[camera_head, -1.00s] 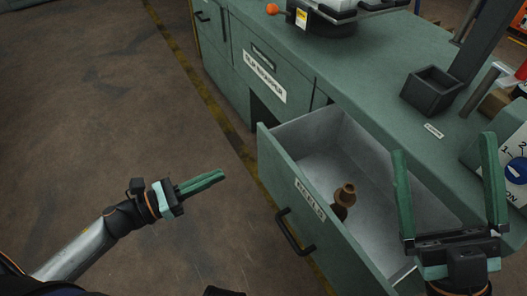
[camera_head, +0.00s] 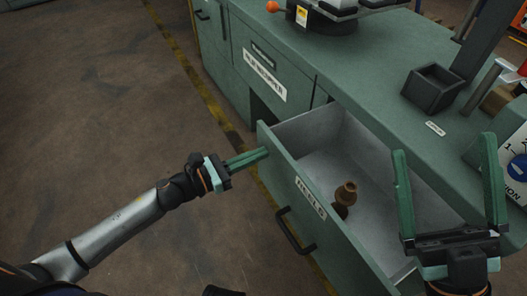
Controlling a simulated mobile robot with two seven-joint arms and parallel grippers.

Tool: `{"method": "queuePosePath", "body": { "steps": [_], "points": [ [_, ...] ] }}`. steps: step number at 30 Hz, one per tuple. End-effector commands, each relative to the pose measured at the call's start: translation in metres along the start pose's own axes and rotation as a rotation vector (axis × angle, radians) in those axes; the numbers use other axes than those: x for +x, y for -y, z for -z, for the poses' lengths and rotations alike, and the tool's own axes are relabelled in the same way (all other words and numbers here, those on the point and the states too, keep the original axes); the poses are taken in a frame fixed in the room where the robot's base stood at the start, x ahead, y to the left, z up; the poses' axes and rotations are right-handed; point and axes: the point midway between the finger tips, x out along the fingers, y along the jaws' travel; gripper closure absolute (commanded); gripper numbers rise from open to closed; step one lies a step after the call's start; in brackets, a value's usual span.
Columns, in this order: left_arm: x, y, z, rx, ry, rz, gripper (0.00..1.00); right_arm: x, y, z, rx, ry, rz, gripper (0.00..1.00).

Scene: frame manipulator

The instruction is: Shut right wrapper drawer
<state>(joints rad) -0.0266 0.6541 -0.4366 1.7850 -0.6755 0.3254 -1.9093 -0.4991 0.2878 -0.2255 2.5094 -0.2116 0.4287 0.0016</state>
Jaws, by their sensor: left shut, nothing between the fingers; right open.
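The open drawer (camera_head: 278,171) is green with a black handle (camera_head: 294,232) and a white label on its front, and a grey inside. It stands pulled out from the green workbench. A brown object (camera_head: 345,195) lies inside it. My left gripper (camera_head: 267,153) is shut and empty, its fingertips at the upper left end of the drawer front; I cannot tell whether they touch it. My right gripper (camera_head: 446,158) is open and empty, above the right end of the drawer.
The green workbench (camera_head: 385,58) carries a dark square bin (camera_head: 433,88), a machine with an orange knob (camera_head: 272,7) and a control panel with a blue dial (camera_head: 518,168). Other bench fronts (camera_head: 258,70) are closed. The floor (camera_head: 95,120) at left is clear.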

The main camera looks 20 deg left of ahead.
Motion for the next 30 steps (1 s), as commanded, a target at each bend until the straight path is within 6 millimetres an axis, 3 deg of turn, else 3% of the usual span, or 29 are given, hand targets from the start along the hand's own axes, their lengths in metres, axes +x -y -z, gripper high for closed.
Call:
{"method": "queuePosePath", "body": {
  "steps": [6,23,30],
  "points": [
    [0.018,0.000,0.000,-0.001,0.001,0.000,1.00,-0.001,0.001,-0.001,0.003,0.001,0.003,0.00],
    [0.022,0.000,0.000,-0.001,0.001,-0.001,1.00,-0.001,0.002,-0.001,0.002,-0.002,0.005,0.00],
    [0.035,0.000,0.000,-0.001,0.003,0.000,1.00,-0.002,0.002,-0.002,0.003,-0.002,0.005,0.00]
  ]
}}
